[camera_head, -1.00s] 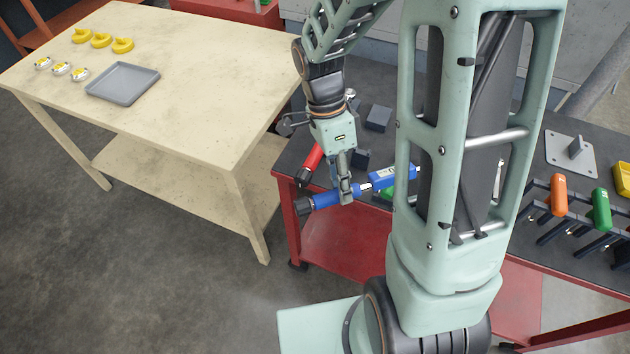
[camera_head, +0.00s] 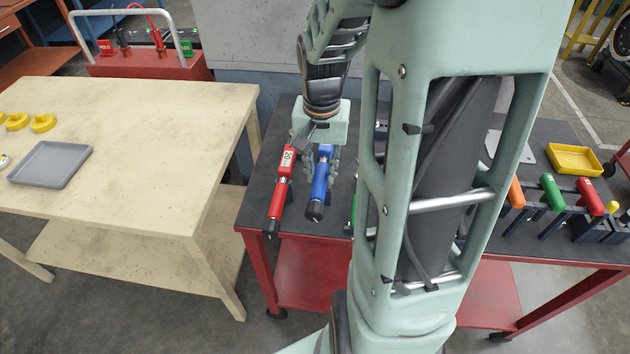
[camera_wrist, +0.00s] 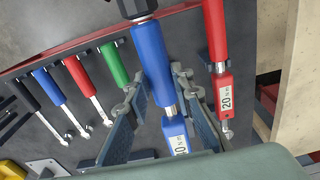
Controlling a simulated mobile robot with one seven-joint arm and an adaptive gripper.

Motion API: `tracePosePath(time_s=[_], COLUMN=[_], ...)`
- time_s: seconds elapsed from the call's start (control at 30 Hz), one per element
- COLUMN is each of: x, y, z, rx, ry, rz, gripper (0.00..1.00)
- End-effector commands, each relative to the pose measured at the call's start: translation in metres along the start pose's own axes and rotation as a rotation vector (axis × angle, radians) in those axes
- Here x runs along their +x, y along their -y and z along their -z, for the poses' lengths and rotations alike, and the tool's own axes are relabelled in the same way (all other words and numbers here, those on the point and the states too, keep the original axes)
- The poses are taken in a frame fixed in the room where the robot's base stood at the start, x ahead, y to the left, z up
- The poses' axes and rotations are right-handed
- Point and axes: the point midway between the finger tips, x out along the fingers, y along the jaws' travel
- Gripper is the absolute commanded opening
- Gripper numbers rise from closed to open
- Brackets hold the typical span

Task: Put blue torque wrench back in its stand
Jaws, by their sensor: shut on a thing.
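The blue torque wrench (camera_head: 320,182) is held in my gripper (camera_head: 322,160), over the dark bench top. Its handle points toward the front edge in the head view. In the wrist view the blue wrench (camera_wrist: 154,68) runs between the two fingers of my gripper (camera_wrist: 160,92), which are shut on it near the lower end of the handle. A red torque wrench (camera_head: 281,195) marked 20 lies beside it, roughly parallel, with a gap between them; it also shows in the wrist view (camera_wrist: 216,45). I cannot make out the blue wrench's stand clearly; my arm and gripper hide part of the bench.
A cream table (camera_head: 130,130) with a grey tray (camera_head: 50,164) stands at left. My arm blocks the bench's middle.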

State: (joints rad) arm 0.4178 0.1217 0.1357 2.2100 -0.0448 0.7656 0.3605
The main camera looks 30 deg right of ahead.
Motion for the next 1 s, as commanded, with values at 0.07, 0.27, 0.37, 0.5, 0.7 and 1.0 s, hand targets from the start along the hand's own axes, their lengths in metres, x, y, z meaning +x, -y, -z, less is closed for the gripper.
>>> tracePosePath(time_s=[0.07,0.27,0.37,0.5,0.7,1.0], x=[-0.002,0.004,0.01,0.021,0.039,0.063], y=[0.0,0.0,0.0,0.0,0.0,0.0], z=[0.003,0.003,0.002,0.002,0.001,-0.001], rx=[-0.008,-0.013,-0.013,-0.012,-0.011,-0.012], ry=[-0.004,-0.003,-0.002,-0.003,-0.003,-0.002], rz=[0.005,0.005,0.005,0.005,0.005,0.005], gripper=[0.0,0.0,0.0,0.0,0.0,0.0])
